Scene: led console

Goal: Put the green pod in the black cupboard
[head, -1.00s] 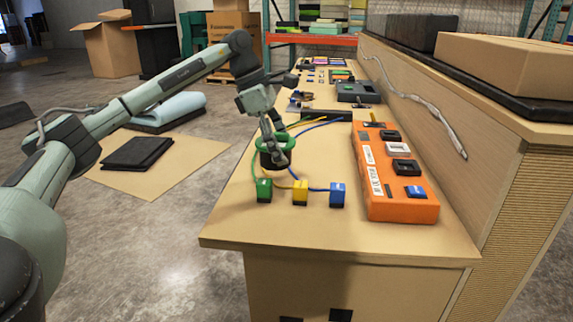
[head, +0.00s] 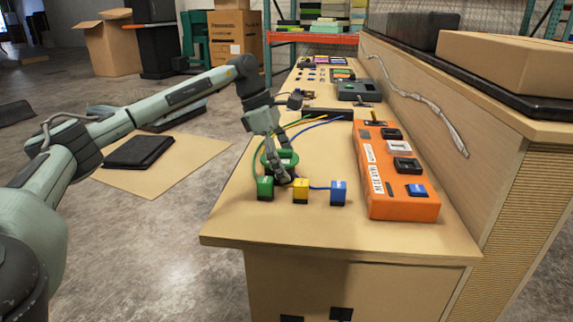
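A round green thing (head: 287,157), possibly the green pod, is at the left edge of the table, behind the small green block. My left gripper (head: 279,177) points down at it, and its fingers overlap the near side. The fingers hide part of the green thing. I cannot tell whether they are open or shut on it, or whether it touches the tabletop. A small green block (head: 265,188) with a wire stands just in front. A black cabinet-like thing (head: 157,42) stands at the back left and may be the black cupboard. My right gripper is not in view.
A yellow block (head: 300,190) and a blue block (head: 338,193) stand right of the green block, with loose wires behind. An orange console (head: 400,207) fills the table's right side. The table (head: 330,236) is clear at its front. A flat black pad (head: 138,151) lies on cardboard.

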